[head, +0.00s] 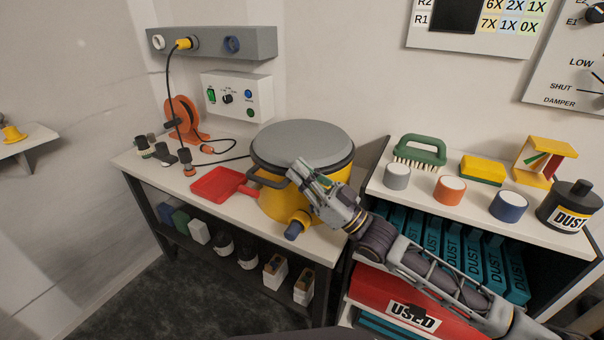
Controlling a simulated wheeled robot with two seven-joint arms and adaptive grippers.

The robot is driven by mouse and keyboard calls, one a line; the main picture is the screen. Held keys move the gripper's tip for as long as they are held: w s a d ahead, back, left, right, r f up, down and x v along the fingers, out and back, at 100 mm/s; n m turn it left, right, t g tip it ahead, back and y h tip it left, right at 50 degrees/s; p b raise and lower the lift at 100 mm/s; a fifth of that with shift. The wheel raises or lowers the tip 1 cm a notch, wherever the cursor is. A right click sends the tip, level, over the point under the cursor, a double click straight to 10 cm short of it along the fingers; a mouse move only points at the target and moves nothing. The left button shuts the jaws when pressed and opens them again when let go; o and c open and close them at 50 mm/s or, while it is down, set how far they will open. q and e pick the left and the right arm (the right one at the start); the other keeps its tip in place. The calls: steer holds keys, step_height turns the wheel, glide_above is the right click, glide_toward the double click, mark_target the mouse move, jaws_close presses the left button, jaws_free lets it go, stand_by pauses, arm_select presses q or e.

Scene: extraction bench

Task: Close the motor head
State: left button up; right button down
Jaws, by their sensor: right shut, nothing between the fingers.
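The motor head (303,140) is a round grey lid with a dark rim on top of a yellow drum (338,192). It looks level and seated on the drum; I cannot tell whether it is latched. A dark handle (265,180) sticks out from the drum's left front, just below the rim. My right gripper (297,169) is shut and empty. Its fingertips are in front of the drum near the rim, right of the handle; I cannot tell whether they touch. The gripper hides part of the drum's front. My left gripper is out of view.
A red dustpan (222,184) lies left of the drum, and a blue-tipped yellow port (295,225) points forward. An orange cable reel (183,118) stands behind. The right shelf holds a green brush (419,150), several cans and a dust bottle (569,206).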

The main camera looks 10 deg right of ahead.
steer(key=f, duration=0.1)
steer(key=w+f, duration=0.1)
steer(key=f, duration=0.1)
steer(key=shift+w+d+n+g+b, duration=0.1)
steer(key=shift+w+n+g+b, duration=0.05)
steer(key=shift+n+g+b, duration=0.2)
steer(key=shift+f, duration=0.2)
steer(key=v, duration=1.1)
steer(key=shift+s+d+r, duration=0.3)
steer(key=shift+s+d, duration=0.05)
stand_by(0.4)
